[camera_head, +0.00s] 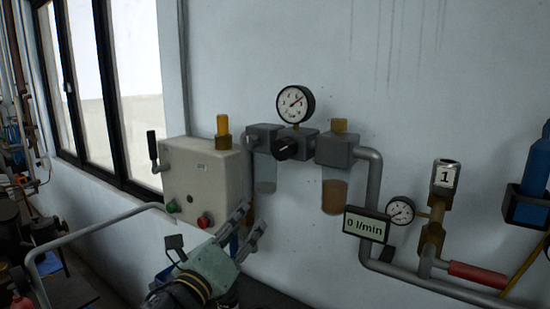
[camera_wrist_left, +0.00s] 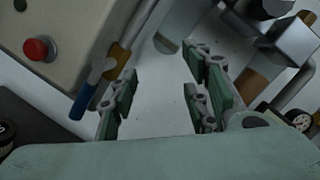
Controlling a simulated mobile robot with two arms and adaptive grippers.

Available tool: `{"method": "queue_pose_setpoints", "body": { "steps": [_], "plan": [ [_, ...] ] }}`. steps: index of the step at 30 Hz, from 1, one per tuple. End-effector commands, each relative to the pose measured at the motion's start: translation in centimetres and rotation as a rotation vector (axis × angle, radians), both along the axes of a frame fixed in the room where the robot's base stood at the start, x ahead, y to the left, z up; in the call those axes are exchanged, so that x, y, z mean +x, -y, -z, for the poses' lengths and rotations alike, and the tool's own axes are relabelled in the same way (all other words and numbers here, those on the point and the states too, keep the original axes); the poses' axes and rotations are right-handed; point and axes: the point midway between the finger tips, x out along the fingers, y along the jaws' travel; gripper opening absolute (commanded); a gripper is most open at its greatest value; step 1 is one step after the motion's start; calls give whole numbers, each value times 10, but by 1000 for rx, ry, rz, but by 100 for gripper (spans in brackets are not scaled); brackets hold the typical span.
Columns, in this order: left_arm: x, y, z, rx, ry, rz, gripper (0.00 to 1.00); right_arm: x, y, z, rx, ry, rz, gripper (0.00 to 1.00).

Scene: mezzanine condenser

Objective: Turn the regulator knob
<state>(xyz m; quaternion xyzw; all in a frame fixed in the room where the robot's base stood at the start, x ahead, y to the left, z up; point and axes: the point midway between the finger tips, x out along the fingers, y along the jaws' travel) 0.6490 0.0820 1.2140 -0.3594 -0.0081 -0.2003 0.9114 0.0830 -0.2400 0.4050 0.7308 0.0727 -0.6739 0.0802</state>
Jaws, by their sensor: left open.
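The regulator knob (camera_head: 287,149) is black and round. It sticks out from the front of the grey regulator body (camera_head: 312,144), under a round white gauge (camera_head: 296,104). In the left wrist view, a dark round part that looks like the knob (camera_wrist_left: 264,8) is at the top right edge, partly cut off. My left gripper (camera_head: 248,224) is below and left of the knob, apart from it, pointing up to the right. Its fingers stand apart with nothing between them, as the left wrist view shows (camera_wrist_left: 163,100). My right gripper is not in view.
A beige control box (camera_head: 198,178) with a red button (camera_head: 204,220) stands left of the regulator. A blue-handled valve (camera_wrist_left: 92,88) is close left of my fingers. Two bowls hang beside the knob, the right one brown (camera_head: 334,195). A flow display (camera_head: 367,224) and grey pipes are right.

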Motion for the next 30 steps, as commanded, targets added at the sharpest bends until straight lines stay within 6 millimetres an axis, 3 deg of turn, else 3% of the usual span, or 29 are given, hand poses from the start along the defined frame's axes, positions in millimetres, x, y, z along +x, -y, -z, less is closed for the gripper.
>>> {"method": "queue_pose_setpoints", "body": {
  "steps": [1,3,6,9,13,24,30],
  "plan": [
    [-8,8,-37,121,126,14,43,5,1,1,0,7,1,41],
    [-21,19,-72,262,264,23,43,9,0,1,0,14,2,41],
    [-36,28,-104,407,408,20,43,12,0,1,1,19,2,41],
    [-45,34,-121,490,492,15,43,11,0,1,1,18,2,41],
    [-43,40,-132,524,525,11,43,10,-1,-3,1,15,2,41],
    [0,69,-154,520,523,11,43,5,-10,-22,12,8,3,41],
    [11,76,-157,521,523,11,43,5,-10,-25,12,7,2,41]
  ]
}}
